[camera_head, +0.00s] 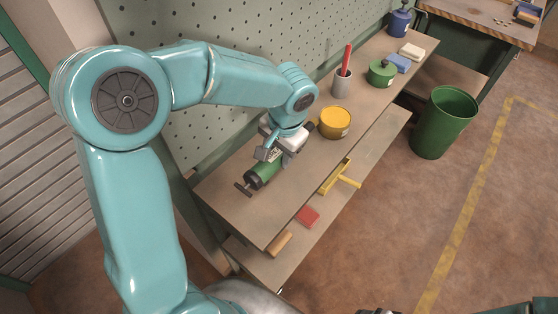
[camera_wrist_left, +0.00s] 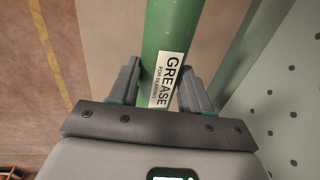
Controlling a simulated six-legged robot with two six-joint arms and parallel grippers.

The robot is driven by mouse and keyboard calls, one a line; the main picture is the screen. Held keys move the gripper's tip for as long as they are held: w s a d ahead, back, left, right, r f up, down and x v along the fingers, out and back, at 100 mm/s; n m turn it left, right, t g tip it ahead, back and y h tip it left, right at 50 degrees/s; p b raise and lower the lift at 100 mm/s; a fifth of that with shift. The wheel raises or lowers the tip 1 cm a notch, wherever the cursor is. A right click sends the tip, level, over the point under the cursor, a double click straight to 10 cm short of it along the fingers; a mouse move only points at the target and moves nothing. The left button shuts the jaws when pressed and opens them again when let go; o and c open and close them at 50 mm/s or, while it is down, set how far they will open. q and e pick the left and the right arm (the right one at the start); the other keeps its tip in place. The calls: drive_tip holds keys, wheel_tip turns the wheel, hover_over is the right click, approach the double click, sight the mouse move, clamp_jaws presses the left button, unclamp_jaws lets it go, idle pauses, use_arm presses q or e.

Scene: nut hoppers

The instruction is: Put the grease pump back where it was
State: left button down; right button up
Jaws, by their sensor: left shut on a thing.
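The grease pump (camera_head: 264,170) is a green cylinder with dark ends and a T-shaped handle. In the head view it lies level over the near end of the upper shelf board (camera_head: 225,188); I cannot tell whether it touches the board. My left gripper (camera_head: 279,152) is shut around its middle from above. In the left wrist view the pump (camera_wrist_left: 172,40), with a white GREASE label, runs between the two fingers of the left gripper (camera_wrist_left: 160,88). Of my right arm, only small parts show at the bottom right edge; the state of its gripper is not visible.
On the upper board stand a yellow tub (camera_head: 335,123), a grey cup (camera_head: 341,86) with a red handle, a green can (camera_head: 381,74) and a blue bottle (camera_head: 399,22). The lower shelf holds a yellow tool (camera_head: 339,177) and a red block (camera_head: 307,216). A green bin (camera_head: 443,122) stands right.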

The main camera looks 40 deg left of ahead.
sight(279, 162)
use_arm(q)
wheel_tip(279, 162, down, 4)
drive_tip(key=shift+f, duration=0.25)
drive_tip(key=c, duration=0.5)
unclamp_jaws()
drive_tip(key=shift+w, duration=0.1)
drive_tip(key=r, duration=0.4)
drive_tip(key=d+r, duration=0.1)
drive_tip(key=r, duration=0.7)
drive_tip(key=shift+d, duration=0.4)
drive_tip(key=shift+f, duration=0.1)
